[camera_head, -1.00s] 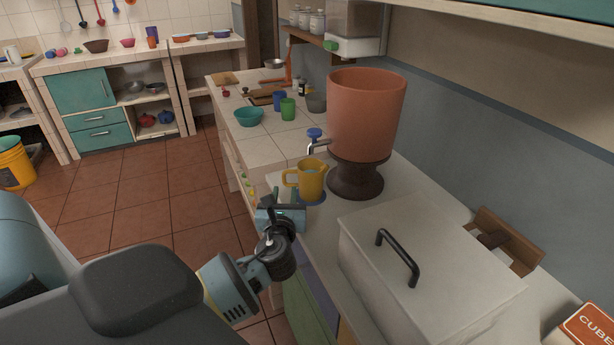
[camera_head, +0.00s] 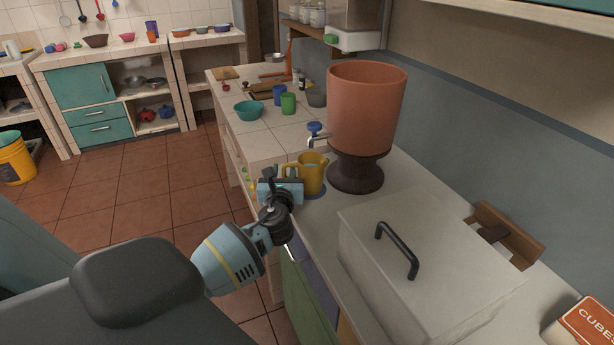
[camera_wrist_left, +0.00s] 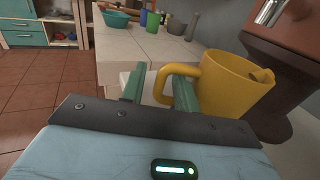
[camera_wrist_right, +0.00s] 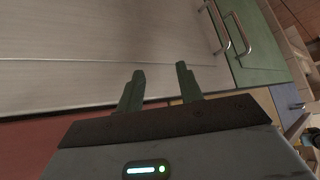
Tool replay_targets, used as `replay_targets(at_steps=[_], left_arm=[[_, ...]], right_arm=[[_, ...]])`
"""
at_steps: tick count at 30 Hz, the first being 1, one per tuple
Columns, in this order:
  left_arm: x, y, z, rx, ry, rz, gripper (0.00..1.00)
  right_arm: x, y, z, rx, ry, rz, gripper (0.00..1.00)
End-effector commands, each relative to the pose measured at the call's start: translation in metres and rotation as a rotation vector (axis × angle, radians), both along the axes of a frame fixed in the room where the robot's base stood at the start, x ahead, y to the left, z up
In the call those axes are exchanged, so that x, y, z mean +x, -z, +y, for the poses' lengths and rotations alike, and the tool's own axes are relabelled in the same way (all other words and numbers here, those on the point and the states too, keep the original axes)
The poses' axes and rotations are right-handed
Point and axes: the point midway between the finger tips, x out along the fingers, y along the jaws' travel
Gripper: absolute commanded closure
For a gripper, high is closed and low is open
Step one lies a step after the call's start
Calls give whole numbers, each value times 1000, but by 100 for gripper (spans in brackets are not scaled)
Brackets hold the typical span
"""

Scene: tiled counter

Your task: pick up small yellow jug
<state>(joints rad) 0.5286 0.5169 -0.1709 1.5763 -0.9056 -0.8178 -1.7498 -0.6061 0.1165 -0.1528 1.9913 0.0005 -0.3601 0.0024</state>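My left gripper (camera_head: 282,178) is at the handle side of the jug. Its two green fingers (camera_wrist_left: 157,90) are apart, and the handle shows between them; I cannot tell whether they touch it. My right gripper (camera_wrist_right: 158,85) is open and empty, with a pale flat surface and cabinet fronts before it. It is not in the head view.
The terracotta pot (camera_head: 366,110) on its dark stand is just right of the jug. A large white lidded box (camera_head: 430,260) is on the near counter. A teal bowl (camera_head: 249,110) and green cup (camera_head: 288,104) stand on the tiled counter behind.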

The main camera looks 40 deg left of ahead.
Motion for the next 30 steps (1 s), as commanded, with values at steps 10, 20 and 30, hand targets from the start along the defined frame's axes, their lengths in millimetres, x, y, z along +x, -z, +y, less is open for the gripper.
replay_targets(at_steps=[10,20,30], left_arm=[[4,0,3,0,1,0,75],[3,0,3,0,0,0,100],[4,-2,3,0,1,-2,100]], right_arm=[[1,0,1,3,3,0,64],[1,0,2,5,6,0,64],[0,1,2,4,5,2,64]])
